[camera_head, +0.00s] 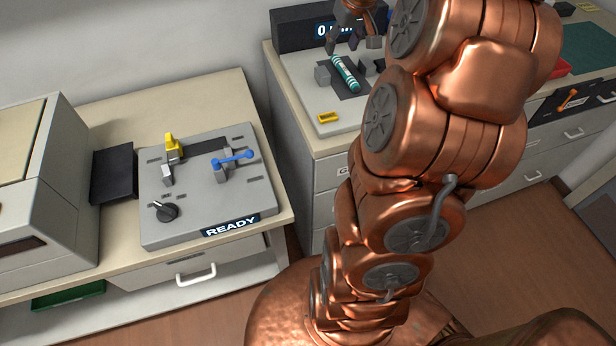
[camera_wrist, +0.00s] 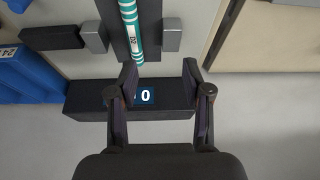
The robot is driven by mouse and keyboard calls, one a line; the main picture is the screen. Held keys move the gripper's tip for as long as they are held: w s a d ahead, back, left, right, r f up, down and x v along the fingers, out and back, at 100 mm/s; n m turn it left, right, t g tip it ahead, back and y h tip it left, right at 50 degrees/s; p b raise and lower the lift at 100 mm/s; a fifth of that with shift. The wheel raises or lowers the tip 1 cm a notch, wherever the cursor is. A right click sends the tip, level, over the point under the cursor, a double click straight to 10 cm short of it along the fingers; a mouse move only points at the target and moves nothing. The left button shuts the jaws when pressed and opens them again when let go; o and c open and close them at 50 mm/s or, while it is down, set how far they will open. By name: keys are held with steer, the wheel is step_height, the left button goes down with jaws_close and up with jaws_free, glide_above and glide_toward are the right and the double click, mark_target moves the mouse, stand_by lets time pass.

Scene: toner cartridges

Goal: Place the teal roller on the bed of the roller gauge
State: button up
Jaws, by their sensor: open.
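The teal roller (camera_head: 346,75), with white bands, lies lengthwise on the dark bed (camera_head: 356,93) of the roller gauge (camera_head: 307,75), between grey blocks. In the wrist view the roller (camera_wrist: 131,28) carries a small label, and its near end points toward my gripper. My gripper (camera_head: 344,42) is above the far end of the gauge, close to its display. In the wrist view my gripper (camera_wrist: 158,78) is open, with its fingers apart and nothing between them. The roller's end lies near the left fingertip; I cannot tell whether they touch.
The gauge's dark display (camera_wrist: 147,97) stands below the fingers in the wrist view. A yellow piece (camera_head: 328,118) sits on the gauge's front corner. A grey fixture reading READY (camera_head: 232,225) stands on the left bench. Blue boxes (camera_wrist: 28,75) show at the wrist view's left.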

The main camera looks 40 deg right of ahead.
steer(key=s+a+f+n+g+y, duration=0.1)
steer(key=s+a, duration=0.4)
steer(key=a, duration=0.6)
steer(key=s+a+f+n+g+y, duration=0.15)
steer(key=s+a, duration=0.25)
steer(key=a, duration=0.8)
steer(key=s+a+f+g, duration=0.1)
steer(key=s+a, duration=0.3)
steer(key=s, duration=0.4)
steer(key=s+a+f+g+h, duration=0.1)
steer(key=s+a+f, duration=0.3)
steer(key=s, duration=0.5)
steer(key=shift+a+n+g, duration=0.25)
steer(key=shift+n+g, duration=0.2)
steer(key=shift+g, duration=0.1)
steer(key=shift+h, duration=0.25)
